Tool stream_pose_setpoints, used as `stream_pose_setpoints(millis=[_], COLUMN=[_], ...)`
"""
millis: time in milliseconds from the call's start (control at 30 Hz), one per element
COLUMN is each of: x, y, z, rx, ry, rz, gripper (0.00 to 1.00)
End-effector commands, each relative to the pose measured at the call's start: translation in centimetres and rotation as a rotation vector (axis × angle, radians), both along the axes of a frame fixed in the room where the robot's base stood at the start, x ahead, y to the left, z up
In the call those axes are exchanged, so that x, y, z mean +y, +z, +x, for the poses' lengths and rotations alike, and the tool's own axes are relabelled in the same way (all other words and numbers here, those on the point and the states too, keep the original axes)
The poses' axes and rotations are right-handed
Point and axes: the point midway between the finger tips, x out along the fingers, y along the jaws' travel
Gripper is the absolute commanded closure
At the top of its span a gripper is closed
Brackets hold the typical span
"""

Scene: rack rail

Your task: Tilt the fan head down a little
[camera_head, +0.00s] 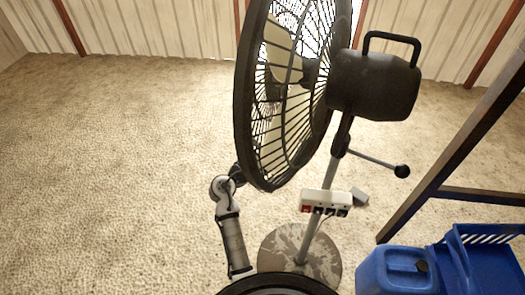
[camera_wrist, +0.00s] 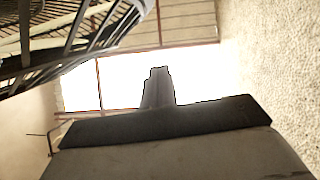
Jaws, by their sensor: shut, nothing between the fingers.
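The fan head has a black wire cage (camera_head: 292,85) facing left and a dark motor housing (camera_head: 375,85) with a loop handle (camera_head: 393,40) on top. It sits on a grey pole (camera_head: 312,235) above a mottled round base (camera_head: 285,252). A thin rod with a black knob (camera_head: 402,171) sticks out to the right below the housing. My gripper shows in the wrist view (camera_wrist: 158,88) with its fingers together and nothing between them. The cage (camera_wrist: 75,38) is at the upper left there. In the head view my arm rises by the cage's lower left edge; the fingertips cannot be made out.
A white control box (camera_head: 326,198) with a red switch and dark switches is on the pole. A blue jerrycan (camera_head: 392,272) and blue crate (camera_head: 490,250) stand at lower right, by a dark slanted frame (camera_head: 455,125). Carpet (camera_head: 120,170) on the left is clear.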

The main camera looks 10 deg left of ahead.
Motion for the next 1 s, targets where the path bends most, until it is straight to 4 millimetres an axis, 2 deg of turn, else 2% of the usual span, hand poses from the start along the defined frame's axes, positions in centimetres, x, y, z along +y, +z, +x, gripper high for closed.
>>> stream_pose_setpoints(millis=[100,300,733,1000], x=[-1.9,-3.5,-4.0,-7.4], y=[0.5,0.5,0.3,-1.3], z=[-0.6,-1.2,-1.4,-2.7], rx=[0.003,0.0,0.002,0.047], ry=[-0.001,0.001,-0.001,-0.003], rz=[-0.003,0.001,-0.005,-0.125], gripper=[1.0,1.0,1.0,1.0])
